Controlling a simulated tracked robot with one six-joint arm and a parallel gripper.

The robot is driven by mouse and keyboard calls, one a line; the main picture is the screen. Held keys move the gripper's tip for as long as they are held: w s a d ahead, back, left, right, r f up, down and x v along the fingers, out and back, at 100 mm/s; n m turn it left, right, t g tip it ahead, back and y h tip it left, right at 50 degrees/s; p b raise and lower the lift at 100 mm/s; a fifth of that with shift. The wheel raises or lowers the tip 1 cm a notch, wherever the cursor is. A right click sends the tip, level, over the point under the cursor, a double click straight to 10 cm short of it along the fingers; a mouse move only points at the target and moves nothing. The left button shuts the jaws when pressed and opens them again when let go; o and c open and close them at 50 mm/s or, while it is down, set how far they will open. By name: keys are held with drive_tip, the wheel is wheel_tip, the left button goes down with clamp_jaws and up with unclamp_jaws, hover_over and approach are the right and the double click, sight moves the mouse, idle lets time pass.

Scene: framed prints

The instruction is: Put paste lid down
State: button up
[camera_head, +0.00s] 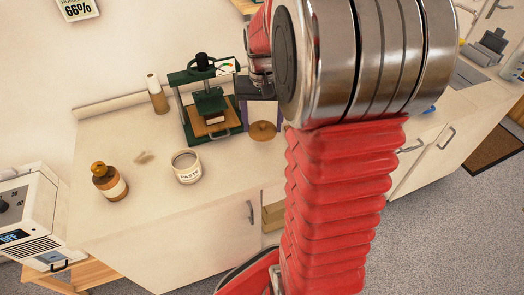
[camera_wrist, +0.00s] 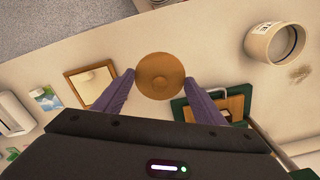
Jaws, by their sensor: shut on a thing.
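In the head view the lid (camera_head: 263,131) shows just below the purple fingers, right of the green press. I cannot tell its exact height over the counter. The paste jar (camera_head: 187,168), white, labelled PASTE and uncovered, stands upright on the counter, left of the lid. It also shows at the upper right of the wrist view (camera_wrist: 275,42).
A green press (camera_head: 207,103) stands close beside my gripper on the left. The counter in front of the press is mostly clear. My red arm hides the right part.

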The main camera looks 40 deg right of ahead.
hover_over(263, 153)
drive_tip(key=shift+f, duration=3.15)
drive_tip(key=shift+f, duration=1.85)
drive_tip(key=o, duration=1.1)
drive_tip(key=shift+c, duration=0.2)
drive_tip(key=shift+r, duration=0.1)
wheel_tip(263, 153, up, 12)
drive_tip(key=shift+f, duration=0.1)
